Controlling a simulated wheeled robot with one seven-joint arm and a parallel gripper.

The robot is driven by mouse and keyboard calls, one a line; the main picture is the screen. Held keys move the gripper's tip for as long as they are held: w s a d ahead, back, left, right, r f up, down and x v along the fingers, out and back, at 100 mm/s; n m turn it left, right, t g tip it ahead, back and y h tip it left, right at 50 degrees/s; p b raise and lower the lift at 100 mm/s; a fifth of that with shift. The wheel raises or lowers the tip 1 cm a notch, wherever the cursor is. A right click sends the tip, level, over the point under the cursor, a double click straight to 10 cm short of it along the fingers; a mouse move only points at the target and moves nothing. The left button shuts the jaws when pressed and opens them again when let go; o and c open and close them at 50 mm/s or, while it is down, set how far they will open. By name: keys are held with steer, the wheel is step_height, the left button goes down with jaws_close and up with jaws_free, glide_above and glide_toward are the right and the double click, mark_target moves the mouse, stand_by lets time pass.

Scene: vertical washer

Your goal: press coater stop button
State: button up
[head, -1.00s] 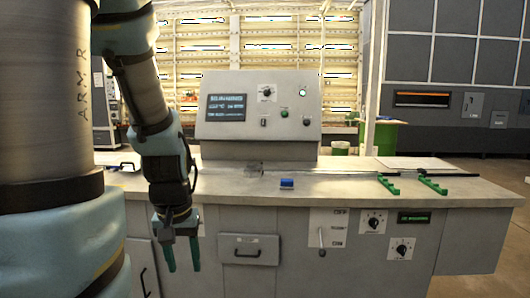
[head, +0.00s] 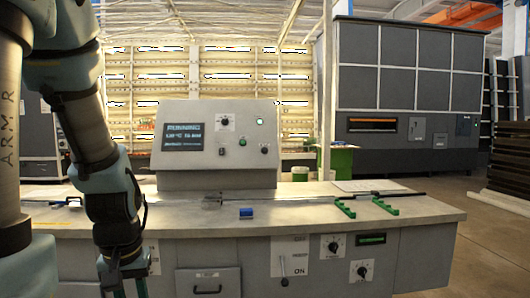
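The grey control console (head: 173,176) stands on the bench, its screen (head: 182,137) reading "RUNNING". Its sloped face carries a dark knob (head: 224,122), a pale round light (head: 260,121), a green button (head: 242,141), a dark round control (head: 264,150) and a small switch (head: 221,151). Their labels are too small to read, so I cannot tell which control is the coater stop button. My gripper (head: 123,290) points down at the lower left, left of the console and below its controls. Its fingers are apart with nothing seen between them; the tips are cut off by the frame edge.
The bench top (head: 330,215) holds a blue block (head: 246,212) and green brackets (head: 378,206) with dark rods. The bench front has a lever (head: 283,270) beside "ON", knobs (head: 333,246) and a drawer (head: 208,283). A large grey machine (head: 400,90) stands behind on the right.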

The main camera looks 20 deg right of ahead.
jaws_close()
stand_by(1.4)
